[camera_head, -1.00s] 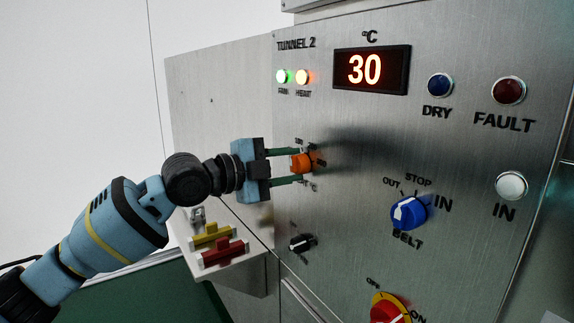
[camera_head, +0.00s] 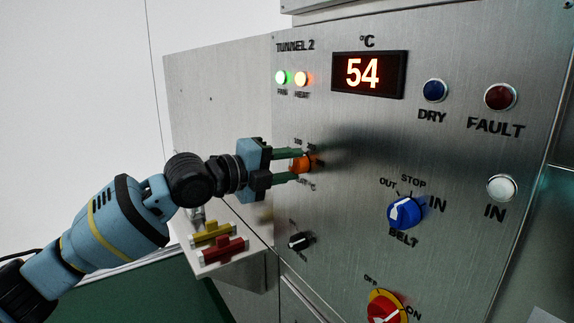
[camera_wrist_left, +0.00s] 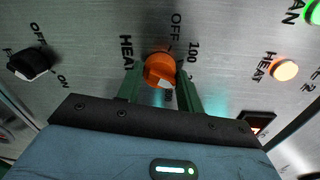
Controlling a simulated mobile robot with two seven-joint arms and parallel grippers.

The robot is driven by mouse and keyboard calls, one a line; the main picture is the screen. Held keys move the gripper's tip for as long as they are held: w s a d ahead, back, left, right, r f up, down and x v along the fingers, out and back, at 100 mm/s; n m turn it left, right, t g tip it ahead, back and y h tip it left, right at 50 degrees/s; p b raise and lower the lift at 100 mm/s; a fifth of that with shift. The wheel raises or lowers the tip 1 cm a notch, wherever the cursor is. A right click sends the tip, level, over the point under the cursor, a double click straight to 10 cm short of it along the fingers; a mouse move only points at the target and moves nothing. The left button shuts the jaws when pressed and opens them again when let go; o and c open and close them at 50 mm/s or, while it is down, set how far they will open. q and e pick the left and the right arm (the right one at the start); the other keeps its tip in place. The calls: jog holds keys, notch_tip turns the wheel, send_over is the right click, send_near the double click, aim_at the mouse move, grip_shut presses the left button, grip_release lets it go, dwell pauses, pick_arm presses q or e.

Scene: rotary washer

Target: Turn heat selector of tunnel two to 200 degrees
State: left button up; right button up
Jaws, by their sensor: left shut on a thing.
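The orange heat selector knob (camera_head: 299,164) sits on the metal panel under the TUNNEL 2 label. My left gripper (camera_head: 288,165) is shut on it, one finger on each side. In the left wrist view the knob (camera_wrist_left: 159,70) lies between the green fingers (camera_wrist_left: 160,85), with OFF and 100 marked on the panel around it; its lower markings are partly hidden. The red display (camera_head: 368,73) reads 54 under the °C sign. The green fan lamp (camera_head: 281,77) and the orange heat lamp (camera_head: 301,78) are lit. My right gripper is not in view.
A small black switch (camera_head: 299,241) is below the knob. The blue belt knob (camera_head: 404,212) and a red knob on yellow (camera_head: 384,307) are to the right. Yellow (camera_head: 211,233) and red (camera_head: 220,250) handled parts sit on a white shelf at the left.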

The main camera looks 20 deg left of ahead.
pick_arm(q)
jog(key=shift+f, duration=0.1)
jog(key=o, duration=1)
jog(key=b+v, duration=0.1)
jog(key=v, duration=0.6)
jog(key=shift+s+a, duration=0.2)
jog(key=shift+s, duration=0.15)
